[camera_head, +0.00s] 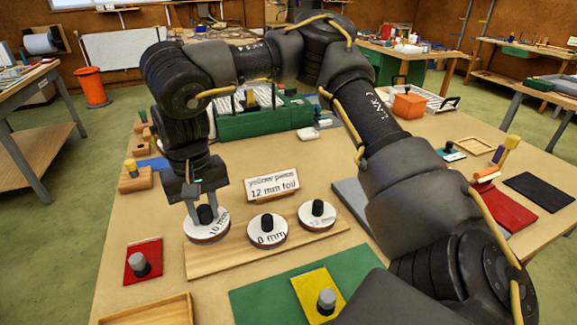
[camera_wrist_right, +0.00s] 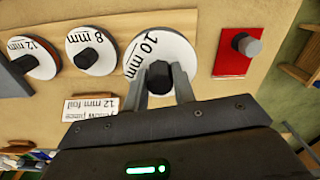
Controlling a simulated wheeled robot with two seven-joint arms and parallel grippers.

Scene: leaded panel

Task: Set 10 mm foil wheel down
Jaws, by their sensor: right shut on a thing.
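The 10 mm foil wheel (camera_head: 206,236) is a white disc with a dark rim and a black knob, at the left end of the wooden board (camera_head: 240,256). I cannot tell whether the wheel touches the board. The 8 mm wheel (camera_head: 267,238) and the 12 mm wheel (camera_wrist_right: 30,56) sit to its right on the board in the head view. My left gripper is out of view.
A card reading "yellow piece 12 mm foil" (camera_head: 272,186) stands behind the board. A red plate (camera_head: 142,272) with a grey knob lies to the left. A yellow plate (camera_head: 310,283) lies on a green mat (camera_head: 262,301) in front. A green box (camera_head: 262,122) stands behind.

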